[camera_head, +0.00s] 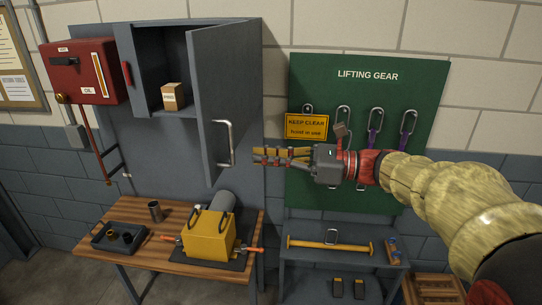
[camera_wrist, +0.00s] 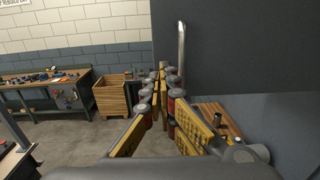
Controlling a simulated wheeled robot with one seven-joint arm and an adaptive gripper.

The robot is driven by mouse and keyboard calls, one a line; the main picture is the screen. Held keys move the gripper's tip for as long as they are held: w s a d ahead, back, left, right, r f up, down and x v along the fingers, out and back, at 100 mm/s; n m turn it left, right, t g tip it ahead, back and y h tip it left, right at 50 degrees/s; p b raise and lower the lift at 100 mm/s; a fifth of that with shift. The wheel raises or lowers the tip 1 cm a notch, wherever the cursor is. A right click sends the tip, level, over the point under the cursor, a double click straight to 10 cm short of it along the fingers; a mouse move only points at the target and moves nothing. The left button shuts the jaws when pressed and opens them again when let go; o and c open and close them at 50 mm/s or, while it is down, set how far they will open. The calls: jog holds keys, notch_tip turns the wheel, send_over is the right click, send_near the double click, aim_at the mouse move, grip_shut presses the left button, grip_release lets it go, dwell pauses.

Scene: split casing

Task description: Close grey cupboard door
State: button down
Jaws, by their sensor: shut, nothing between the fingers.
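The grey cupboard door (camera_head: 215,95) stands open on the wall cupboard in the head view, swung out towards me. It carries an upright metal handle (camera_head: 230,143) near its lower free edge. The open cupboard (camera_head: 165,55) holds a small cardboard box (camera_head: 173,96). My gripper (camera_head: 256,155) is shut and empty, just right of the handle, pointing left; contact cannot be told. In the wrist view, the fingers (camera_wrist: 162,75) are together, the door (camera_wrist: 240,50) fills the upper right, and its handle (camera_wrist: 181,50) rises just beyond the fingertips.
A red box (camera_head: 80,70) hangs left of the cupboard. A wooden bench (camera_head: 150,243) below bears a yellow casing (camera_head: 208,235) and a dark tray (camera_head: 118,237). A green lifting-gear board (camera_head: 345,90) is behind my arm. A grey shelf (camera_head: 340,265) stands at lower right.

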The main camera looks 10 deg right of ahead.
aim_at(210, 153)
jog(key=p+x, duration=0.1)
jog(key=x, duration=0.8)
jog(key=shift+w+a, duration=0.15)
jog(key=shift+a, duration=0.2)
